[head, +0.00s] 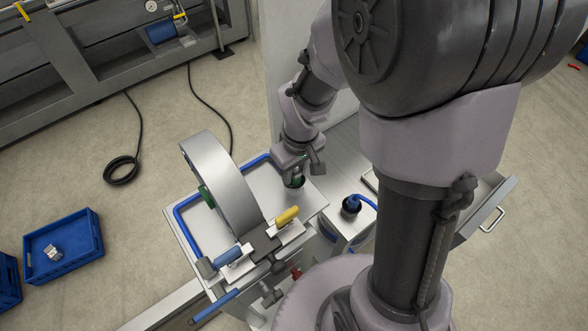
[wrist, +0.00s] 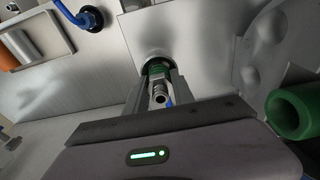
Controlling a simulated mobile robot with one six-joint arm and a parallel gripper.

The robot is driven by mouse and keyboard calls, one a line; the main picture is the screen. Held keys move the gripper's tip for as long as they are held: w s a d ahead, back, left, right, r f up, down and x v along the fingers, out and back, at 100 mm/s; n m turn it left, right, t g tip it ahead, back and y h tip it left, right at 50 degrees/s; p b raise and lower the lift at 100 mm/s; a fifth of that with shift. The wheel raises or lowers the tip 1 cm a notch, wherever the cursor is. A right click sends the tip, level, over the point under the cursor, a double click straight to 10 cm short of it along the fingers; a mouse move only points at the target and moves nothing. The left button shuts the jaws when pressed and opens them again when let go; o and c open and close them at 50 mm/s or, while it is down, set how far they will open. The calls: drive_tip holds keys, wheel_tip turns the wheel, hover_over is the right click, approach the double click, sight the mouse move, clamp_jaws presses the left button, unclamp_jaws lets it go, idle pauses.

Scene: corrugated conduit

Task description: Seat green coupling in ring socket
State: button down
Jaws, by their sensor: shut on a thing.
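My gripper (wrist: 158,88) is shut on the green coupling (wrist: 158,71), which shows as a ribbed green band between the two fingers with a pale metal threaded end towards the camera. A dark ring socket (wrist: 152,60) shows around the coupling's far end in the wrist view. The coupling is lined up with the socket, but I cannot tell how deep it sits in it. In the head view my gripper (head: 296,176) points down at the right part of the steel bench top, with a bit of green between its fingers. The hand hides most of the socket there.
A large steel wheel (head: 222,180) with a green tube (wrist: 297,111) stands to the left of my gripper in the head view. Yellow (head: 287,215) and blue (head: 228,254) handles stand in front. A blue hose (head: 353,202) ends in a black fitting to the right.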

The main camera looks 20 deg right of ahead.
sight(297, 184)
drive_tip(key=shift+s+f, duration=0.15)
drive_tip(key=shift+f, duration=0.05)
drive_tip(key=shift+s+f+b, duration=0.8)
drive_tip(key=shift+f+b, duration=0.15)
drive_tip(key=shift+b, duration=0.15)
drive_tip(key=shift+s+f, duration=0.15)
drive_tip(key=shift+s, duration=0.05)
drive_tip(key=shift+w+r+p, duration=0.5)
drive_tip(key=shift+r+p, duration=0.05)
drive_tip(key=shift+r, duration=0.15)
drive_tip(key=shift+w+r+p, duration=0.5)
drive_tip(key=shift+r+p, duration=0.05)
drive_tip(key=shift+r, duration=0.1)
drive_tip(key=shift+s+r, duration=0.15)
drive_tip(key=shift+r, duration=0.05)
drive_tip(key=shift+w+r, duration=0.15)
drive_tip(key=shift+w, duration=0.05)
drive_tip(key=shift+w+r+p, duration=0.2)
drive_tip(key=shift+r+p, duration=0.25)
drive_tip(key=shift+s+f+b, duration=0.1)
drive_tip(key=shift+f+b, duration=0.8)
drive_tip(key=shift+f, duration=0.05)
